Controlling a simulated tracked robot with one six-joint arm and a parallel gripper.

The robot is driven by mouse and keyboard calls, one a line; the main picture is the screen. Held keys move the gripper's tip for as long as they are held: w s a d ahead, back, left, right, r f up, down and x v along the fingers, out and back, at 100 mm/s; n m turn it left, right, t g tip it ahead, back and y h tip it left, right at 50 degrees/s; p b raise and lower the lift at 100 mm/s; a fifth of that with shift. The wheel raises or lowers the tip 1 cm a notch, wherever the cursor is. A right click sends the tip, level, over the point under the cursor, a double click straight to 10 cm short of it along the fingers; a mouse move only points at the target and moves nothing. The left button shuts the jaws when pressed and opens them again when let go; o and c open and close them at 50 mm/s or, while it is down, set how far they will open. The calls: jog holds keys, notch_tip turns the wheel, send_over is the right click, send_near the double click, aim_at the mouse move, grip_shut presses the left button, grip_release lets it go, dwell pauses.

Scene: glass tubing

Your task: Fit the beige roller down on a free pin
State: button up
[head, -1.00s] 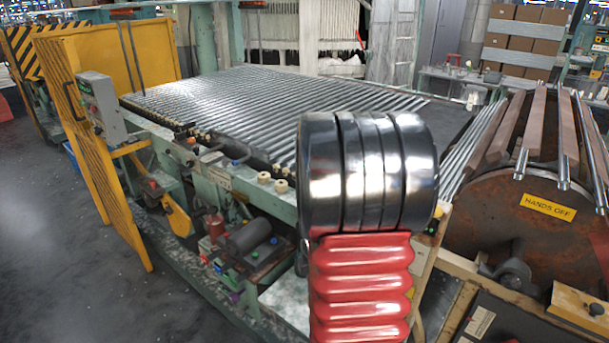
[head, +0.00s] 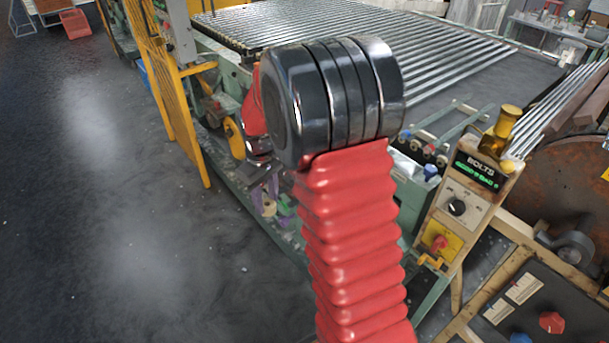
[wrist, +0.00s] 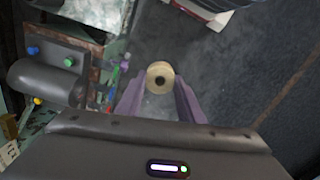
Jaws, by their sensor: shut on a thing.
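The beige roller (wrist: 160,77) is seen end-on in the wrist view, with a dark hole in its middle. My gripper (wrist: 160,88) is shut on it, one purple finger on each side. In the head view the roller (head: 269,207) is small, low between the purple fingers, beyond my red-sleeved arm. It hangs in front of the green machine's lower side, over or near the dark floor; its exact height cannot be told. I cannot make out a free pin clearly in either current view; my arm covers part of the machine's edge.
The roller bed (head: 460,55) of metal bars lies behind my arm. A control post (head: 455,208) with a brass-coloured top stands at right. A yellow guard (head: 165,80) stands at left. Open grey floor (head: 110,200) lies at front left.

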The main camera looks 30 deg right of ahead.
jog(key=w+a+r+m, duration=0.1)
jog(key=w+a+m, duration=0.2)
jog(key=a, duration=0.7)
jog(key=shift+w+a+r, duration=0.2)
jog(key=shift+w+r, duration=0.15)
jog(key=shift+w, duration=0.25)
